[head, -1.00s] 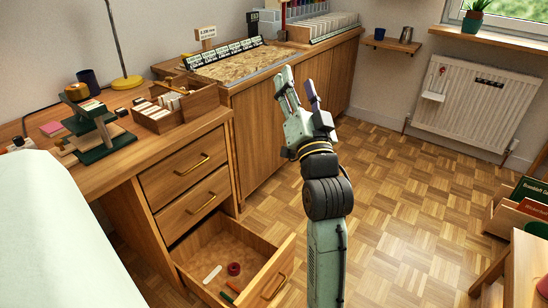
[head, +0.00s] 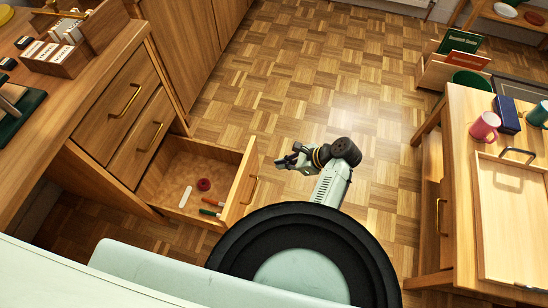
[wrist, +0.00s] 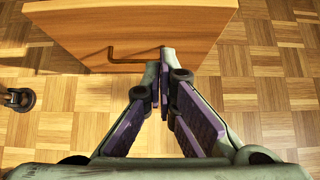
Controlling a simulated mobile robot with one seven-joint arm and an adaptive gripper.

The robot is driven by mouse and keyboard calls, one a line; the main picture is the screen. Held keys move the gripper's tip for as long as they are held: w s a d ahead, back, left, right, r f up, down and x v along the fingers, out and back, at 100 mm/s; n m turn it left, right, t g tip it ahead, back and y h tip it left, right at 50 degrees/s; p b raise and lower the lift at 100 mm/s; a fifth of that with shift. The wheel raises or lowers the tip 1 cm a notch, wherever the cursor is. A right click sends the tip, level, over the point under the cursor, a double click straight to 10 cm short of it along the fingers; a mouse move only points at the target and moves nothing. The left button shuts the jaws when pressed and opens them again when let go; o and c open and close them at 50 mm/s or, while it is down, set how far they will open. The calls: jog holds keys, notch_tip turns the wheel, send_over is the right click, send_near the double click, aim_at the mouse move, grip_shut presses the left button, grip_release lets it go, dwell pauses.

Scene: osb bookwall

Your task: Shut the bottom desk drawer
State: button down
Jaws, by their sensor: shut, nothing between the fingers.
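The bottom desk drawer (head: 238,186) is pulled well out, its wooden front facing right toward my gripper. Its brass handle (head: 253,190) also shows as a dark bar in the wrist view (wrist: 133,58), on the drawer front (wrist: 125,28). Inside lie a red ring (head: 204,184), a white stick (head: 185,196) and green and orange-red items (head: 211,208). My gripper (head: 285,162) is shut and empty, low in front of the drawer. In the wrist view its fingertips (wrist: 163,84) point at the front near the handle's right end; whether they touch is unclear.
Two upper drawers (head: 125,115) are shut. A table with a tray (head: 510,225), a pink mug (head: 485,127) and a blue box (head: 507,115) stands at the right. A dark round object (wrist: 18,99) shows at the wrist view's left edge.

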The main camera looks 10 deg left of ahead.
aim_at(247, 167)
jog(key=shift+w+a+f, duration=0.1)
jog(key=shift+a+f, duration=0.75)
jog(key=shift+a, duration=0.75)
jog(key=shift+w+a+f, duration=0.1)
jog(key=shift+a+f, duration=0.75)
jog(key=shift+a, duration=0.75)
jog(key=shift+a+f, duration=0.85)
jog(key=shift+a, duration=0.75)
jog(key=shift+a, duration=0.15)
jog(key=w+a, duration=0.1)
jog(key=a, duration=3.2)
jog(key=shift+a, duration=0.1)
jog(key=shift+r, duration=0.1)
